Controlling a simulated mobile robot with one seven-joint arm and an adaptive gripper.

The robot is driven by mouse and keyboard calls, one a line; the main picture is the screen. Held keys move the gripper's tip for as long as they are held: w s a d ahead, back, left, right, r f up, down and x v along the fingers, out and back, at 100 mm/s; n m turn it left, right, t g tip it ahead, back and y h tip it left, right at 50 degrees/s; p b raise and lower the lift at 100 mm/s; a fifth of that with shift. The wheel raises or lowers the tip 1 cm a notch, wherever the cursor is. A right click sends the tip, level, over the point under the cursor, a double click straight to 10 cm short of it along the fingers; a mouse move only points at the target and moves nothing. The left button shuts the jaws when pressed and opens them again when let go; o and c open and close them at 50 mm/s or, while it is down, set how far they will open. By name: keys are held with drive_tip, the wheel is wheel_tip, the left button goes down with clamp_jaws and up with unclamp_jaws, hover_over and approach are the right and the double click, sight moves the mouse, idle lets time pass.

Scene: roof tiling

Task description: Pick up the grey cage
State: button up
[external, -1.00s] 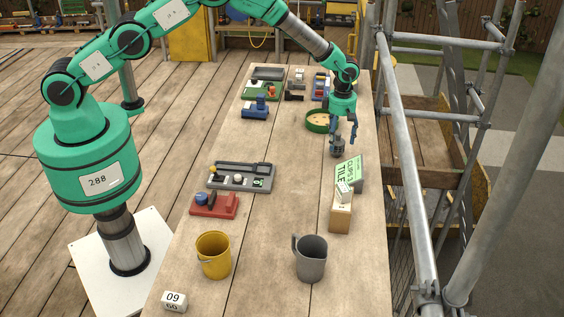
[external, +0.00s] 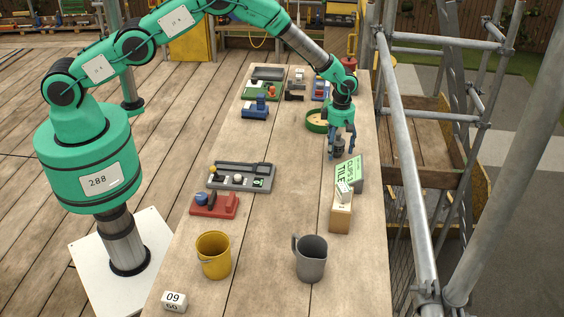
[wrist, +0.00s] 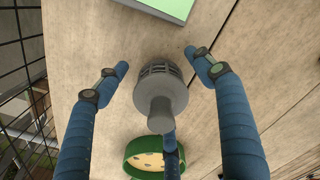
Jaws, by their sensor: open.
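The grey cage (wrist: 160,97) is a small round grey piece with a slotted rim and a knob on top. It stands on the table in the wrist view, between the spread blue fingers of my gripper (wrist: 158,66). Clear space shows between the cage and the two side fingers, and a third finger is partly hidden behind it. In the external view the cage (external: 338,149) is small, directly under my open gripper (external: 340,143), and partly covered by the fingers.
A green round tray (external: 316,121) lies just behind. A grey mug (external: 311,259) and yellow bucket (external: 213,255) stand nearer the camera. The middle of the table is bare.

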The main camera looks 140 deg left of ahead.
sight(339, 134)
drive_tip(key=shift+c, duration=0.5)
drive_tip(key=c, duration=0.9)
drive_tip(key=shift+c, duration=0.2)
drive_tip(key=shift+r, duration=0.15)
drive_tip(key=shift+r, duration=1.75)
drive_tip(key=s+d, duration=0.2)
drive_tip(key=d, duration=0.2)
drive_tip(key=s+d, duration=0.3)
drive_tip(key=d, duration=0.2)
drive_tip(key=s+d+r, duration=0.1)
drive_tip(key=s+d, duration=0.1)
drive_tip(key=d, duration=0.3)
drive_tip(key=shift+s+r, duration=0.1)
drive_tip(key=shift+s, duration=0.3)
